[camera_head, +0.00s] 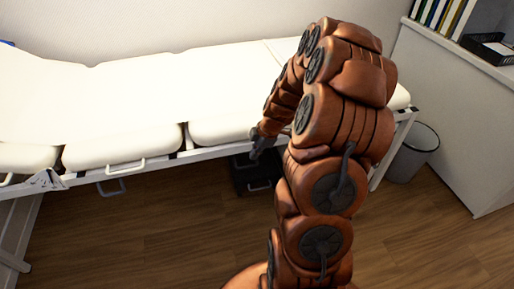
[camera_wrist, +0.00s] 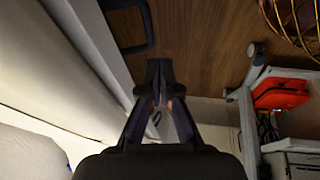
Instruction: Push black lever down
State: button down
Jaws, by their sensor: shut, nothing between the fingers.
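A white padded treatment table (camera_head: 130,85) on a pale metal frame stretches across the head view. A dark loop-shaped lever (camera_head: 111,190) hangs under its front rail at the left. In the wrist view a black looped lever (camera_wrist: 149,42) shows above my gripper, beside the pale rail; I cannot tell if it is the same one. My gripper (camera_wrist: 158,68) is shut and empty, its tips below and apart from that loop in the picture. In the head view my gripper (camera_head: 256,148) is at the table's front rail, partly hidden by my arm.
A dark box (camera_head: 243,175) stands on the wooden floor under the table. A grey bin (camera_head: 412,155) and a white cabinet (camera_head: 455,110) are at the right. Front floor is clear.

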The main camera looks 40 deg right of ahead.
aim_at(246, 168)
jog(key=d+x, duration=0.1)
jog(key=x, duration=0.7)
jog(key=shift+w+f, duration=0.3)
jog(key=shift+w, duration=0.15)
jog(key=shift+w+f, duration=0.1)
